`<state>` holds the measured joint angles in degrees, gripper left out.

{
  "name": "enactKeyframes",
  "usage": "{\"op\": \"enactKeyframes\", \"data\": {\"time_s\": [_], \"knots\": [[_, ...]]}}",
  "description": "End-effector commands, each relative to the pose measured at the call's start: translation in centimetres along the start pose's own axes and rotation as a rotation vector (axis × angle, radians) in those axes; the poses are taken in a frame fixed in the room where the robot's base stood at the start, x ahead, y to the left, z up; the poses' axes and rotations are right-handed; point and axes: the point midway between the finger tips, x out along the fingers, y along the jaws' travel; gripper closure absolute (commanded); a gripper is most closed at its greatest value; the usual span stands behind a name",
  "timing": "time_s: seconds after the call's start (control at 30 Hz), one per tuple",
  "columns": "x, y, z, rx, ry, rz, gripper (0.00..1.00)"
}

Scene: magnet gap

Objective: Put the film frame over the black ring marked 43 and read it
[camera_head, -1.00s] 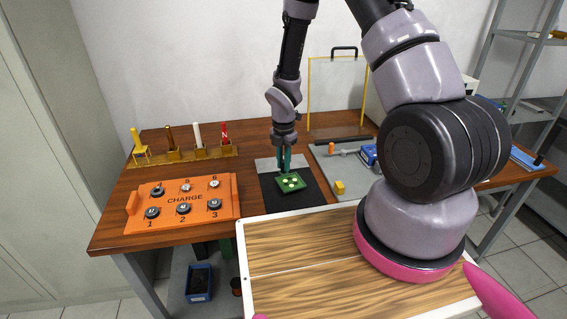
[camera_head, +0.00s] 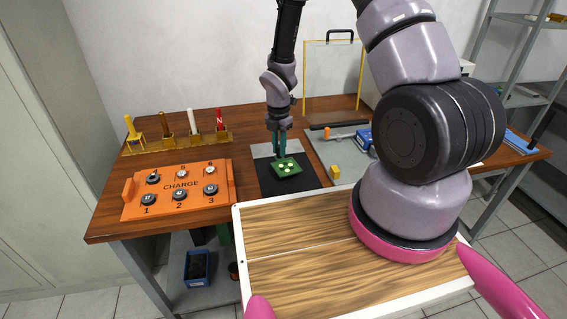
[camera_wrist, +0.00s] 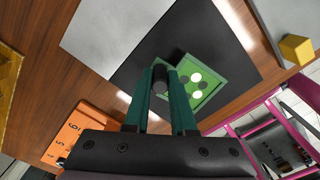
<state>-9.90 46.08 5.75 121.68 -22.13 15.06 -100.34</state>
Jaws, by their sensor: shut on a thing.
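The film frame (camera_head: 276,172) is a small green square with several pale spots on its face, over the black mat (camera_head: 311,181). In the wrist view the film frame (camera_wrist: 207,69) shows pale and dark round spots. My gripper (camera_head: 279,153) points down and is shut on the film frame; in the wrist view its teal fingers (camera_wrist: 167,78) close around a dark knob at the frame's edge. I cannot tell whether the frame touches the mat. I cannot make out a black ring marked 43; anything under the frame is hidden.
An orange CHARGE tray (camera_head: 222,199) with several round pieces stands left on the wooden table. Behind it is a rack (camera_head: 180,147) with coloured posts. A yellow block (camera_head: 335,172) and a grey mat (camera_head: 345,151) with tools lie right. A clear yellow-edged panel (camera_head: 333,75) stands behind.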

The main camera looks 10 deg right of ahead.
Motion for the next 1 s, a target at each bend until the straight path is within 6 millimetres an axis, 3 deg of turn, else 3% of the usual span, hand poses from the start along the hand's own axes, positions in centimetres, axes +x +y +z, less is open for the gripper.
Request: {"op": "enactKeyframes", "data": {"time_s": [0.43, 1.0], "knots": [[-0.3, 0.0, 0.0, 0.0, 0.0, 0.001, 1.0], [-4.8, 0.1, 0.1, 0.001, -0.001, 0.002, 1.0]]}}
